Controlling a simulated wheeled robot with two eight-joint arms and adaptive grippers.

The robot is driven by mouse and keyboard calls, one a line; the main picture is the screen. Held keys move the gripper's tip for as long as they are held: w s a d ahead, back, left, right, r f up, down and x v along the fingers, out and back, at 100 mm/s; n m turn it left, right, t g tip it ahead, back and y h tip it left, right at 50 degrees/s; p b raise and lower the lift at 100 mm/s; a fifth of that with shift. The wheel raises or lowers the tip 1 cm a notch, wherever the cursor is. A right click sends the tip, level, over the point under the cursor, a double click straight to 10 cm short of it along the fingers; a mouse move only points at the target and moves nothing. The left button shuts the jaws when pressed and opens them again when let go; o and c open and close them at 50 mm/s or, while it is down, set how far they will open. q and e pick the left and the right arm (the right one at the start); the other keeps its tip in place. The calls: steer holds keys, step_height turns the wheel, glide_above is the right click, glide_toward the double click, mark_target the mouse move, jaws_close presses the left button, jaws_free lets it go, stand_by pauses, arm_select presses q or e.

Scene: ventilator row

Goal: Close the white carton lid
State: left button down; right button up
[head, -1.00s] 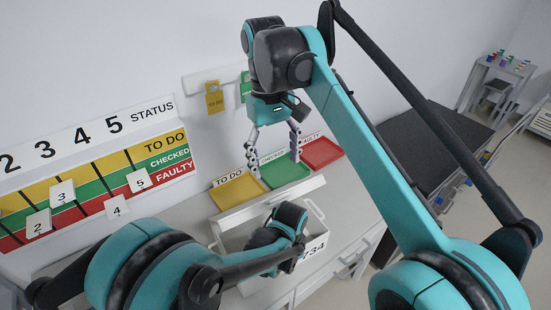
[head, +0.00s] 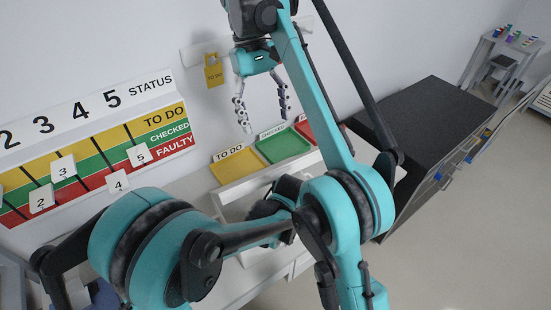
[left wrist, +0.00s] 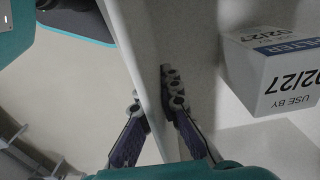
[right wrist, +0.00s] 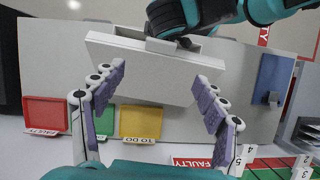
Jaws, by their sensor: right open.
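The white carton (head: 235,213) stands on the counter, largely hidden by my arms in the head view. Its lid (head: 262,180) is raised along the side by the trays; the right wrist view shows it as a broad white panel (right wrist: 155,75). My right gripper (head: 264,124) is open and empty, above and behind the lid, with its fingers pointing down. In the right wrist view its fingers (right wrist: 160,88) frame the lid panel. My left gripper (left wrist: 153,98) has a finger on each side of the carton's white wall and appears shut on it. A filter box (left wrist: 275,70) is inside the carton.
Yellow (head: 237,167), green (head: 283,146) and red (head: 306,130) trays lie behind the carton, against the wall. A status board (head: 95,155) with numbered tags is at left. A dark-topped cabinet (head: 430,130) stands at right.

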mark_target(277, 170)
steer(key=x, duration=1.2)
steer(key=shift+d, duration=0.1)
